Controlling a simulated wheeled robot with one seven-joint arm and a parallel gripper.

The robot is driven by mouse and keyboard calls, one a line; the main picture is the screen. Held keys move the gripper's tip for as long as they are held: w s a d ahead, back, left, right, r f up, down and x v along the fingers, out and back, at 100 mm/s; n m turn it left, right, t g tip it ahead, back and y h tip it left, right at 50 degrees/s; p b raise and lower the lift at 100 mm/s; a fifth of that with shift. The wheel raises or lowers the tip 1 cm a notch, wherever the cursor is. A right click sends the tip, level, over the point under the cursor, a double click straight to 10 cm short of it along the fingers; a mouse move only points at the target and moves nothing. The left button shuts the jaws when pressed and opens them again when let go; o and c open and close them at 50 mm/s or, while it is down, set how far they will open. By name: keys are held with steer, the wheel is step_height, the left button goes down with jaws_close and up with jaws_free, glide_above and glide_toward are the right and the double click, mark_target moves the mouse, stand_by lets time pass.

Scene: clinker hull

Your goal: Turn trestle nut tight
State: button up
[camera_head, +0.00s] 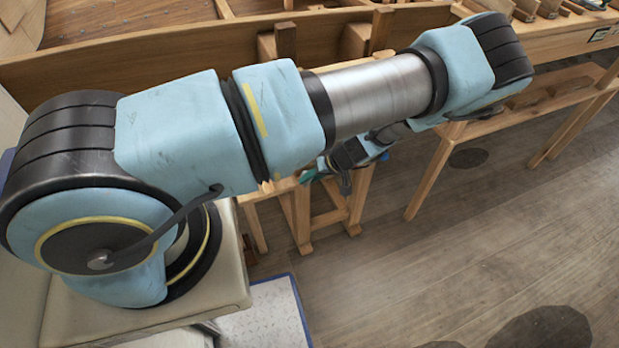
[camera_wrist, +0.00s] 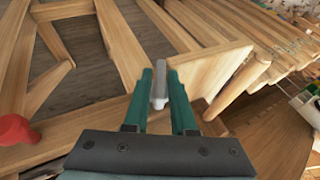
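In the wrist view my gripper (camera_wrist: 160,78) points at a wooden frame with its two green fingers apart. A small grey metal piece (camera_wrist: 159,90), perhaps the nut or its lever, shows between the fingers, close to both. I cannot tell whether they press on it. In the head view my gripper (camera_head: 308,176) is mostly hidden under my arm, with a bit of green showing near the trestle (camera_head: 302,225). The nut cannot be made out there.
A red knob (camera_wrist: 15,130) sits at the left of the wrist view. The wooden hull (camera_head: 150,52) runs along the back. A wooden bench (camera_head: 560,48) stands at the right. The plank floor (camera_head: 450,245) in front is clear.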

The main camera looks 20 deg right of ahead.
steer(key=shift+w, duration=0.1)
jaws_close()
steer(key=shift+r, duration=0.1)
steer(key=shift+w, duration=0.1)
steer(key=shift+d+b, duration=0.1)
steer(key=shift+b, duration=0.2)
steer(key=y+b, duration=0.1)
steer(key=b, duration=0.2)
steer(key=shift+d+f, duration=0.1)
steer(key=shift+f, duration=0.3)
steer(key=y+b, duration=0.2)
steer(key=b, duration=0.3)
steer(key=shift+f+m, duration=0.2)
steer(key=shift+m, duration=0.2)
steer(key=y+b, duration=0.3)
steer(key=b, duration=0.2)
steer(key=shift+d+r+m+y, duration=0.1)
steer(key=shift+m+y, duration=0.2)
steer(key=shift+m, duration=0.1)
steer(key=y+b, duration=0.1)
steer(key=b, duration=0.2)
steer(key=shift+r+m+t+y, duration=0.2)
steer(key=shift+m+t+y, duration=0.1)
steer(key=shift+y, duration=0.1)
steer(key=shift+w+r+b, duration=0.1)
steer(key=shift+r+b, duration=0.05)
steer(key=shift+b, duration=0.2)
